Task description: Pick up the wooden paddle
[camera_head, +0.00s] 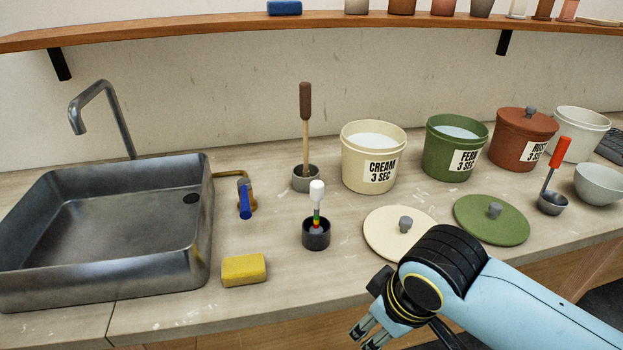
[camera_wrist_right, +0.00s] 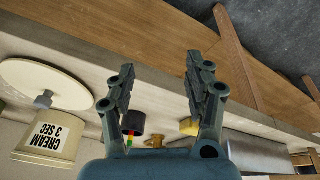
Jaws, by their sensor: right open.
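The wooden paddle (camera_head: 306,135) has a dark brown grip on top and a pale wooden shaft. It stands upright in a small grey cup (camera_head: 306,181) near the wall, left of the cream bucket. Its lower end is hidden in the cup. My right gripper (camera_head: 368,333) is at the counter's front edge, well in front of the paddle and apart from it. In the right wrist view its two fingers (camera_wrist_right: 160,70) are spread with nothing between the tips. I cannot make out the paddle in that view. My left gripper is not in view.
A black cup (camera_head: 316,236) with a white-topped tool stands in front of the paddle. A yellow sponge (camera_head: 244,269), a cream lid (camera_head: 385,232), a cream bucket (camera_head: 365,180) and a green bucket (camera_head: 443,165) are nearby. A steel sink (camera_head: 100,270) is at left.

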